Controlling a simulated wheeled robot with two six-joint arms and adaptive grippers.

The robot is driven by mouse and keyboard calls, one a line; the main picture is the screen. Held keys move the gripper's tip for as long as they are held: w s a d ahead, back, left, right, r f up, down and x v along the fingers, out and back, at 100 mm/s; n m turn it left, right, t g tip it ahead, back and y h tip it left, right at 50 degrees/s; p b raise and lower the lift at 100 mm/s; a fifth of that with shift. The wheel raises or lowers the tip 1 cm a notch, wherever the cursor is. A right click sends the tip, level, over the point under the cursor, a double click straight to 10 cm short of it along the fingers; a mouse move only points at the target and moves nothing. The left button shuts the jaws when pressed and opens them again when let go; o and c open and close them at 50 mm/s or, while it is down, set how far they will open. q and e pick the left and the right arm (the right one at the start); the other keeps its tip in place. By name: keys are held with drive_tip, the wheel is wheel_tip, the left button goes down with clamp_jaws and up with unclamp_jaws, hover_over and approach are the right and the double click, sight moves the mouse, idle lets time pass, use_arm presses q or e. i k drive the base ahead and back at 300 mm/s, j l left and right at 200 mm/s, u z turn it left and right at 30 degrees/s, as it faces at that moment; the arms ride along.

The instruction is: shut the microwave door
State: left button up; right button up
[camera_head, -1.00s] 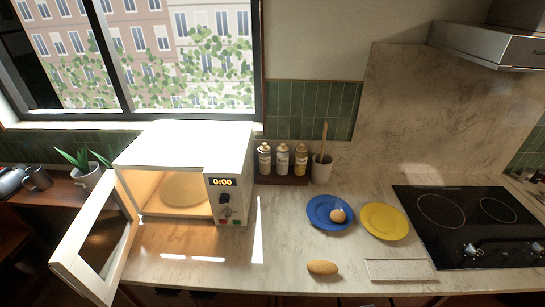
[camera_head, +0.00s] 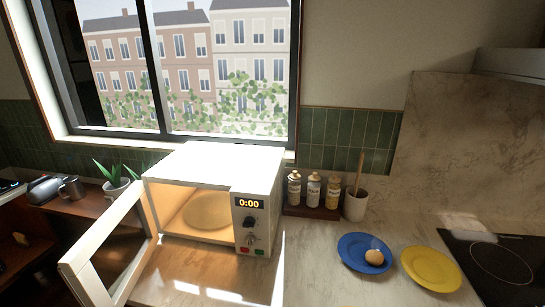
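The white microwave (camera_head: 222,166) stands on the marble counter below the window. Its door (camera_head: 106,254) is hinged at the left and swung wide open toward me. The lit inside shows a round turntable (camera_head: 209,211) with nothing on it. The control panel (camera_head: 249,224) at the right of the opening reads 0:00. Neither of my grippers shows in the head view.
A potted plant (camera_head: 116,186) stands left of the microwave. A rack with several bottles (camera_head: 314,188) and a utensil cup (camera_head: 355,205) stand to its right. A blue plate (camera_head: 350,250), a yellow plate (camera_head: 431,269) and a black cooktop (camera_head: 500,262) are further right.

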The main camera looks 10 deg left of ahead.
sight(103, 268)
drive_tip(key=j+z, duration=0.1)
drive_tip(key=j, duration=2.65)
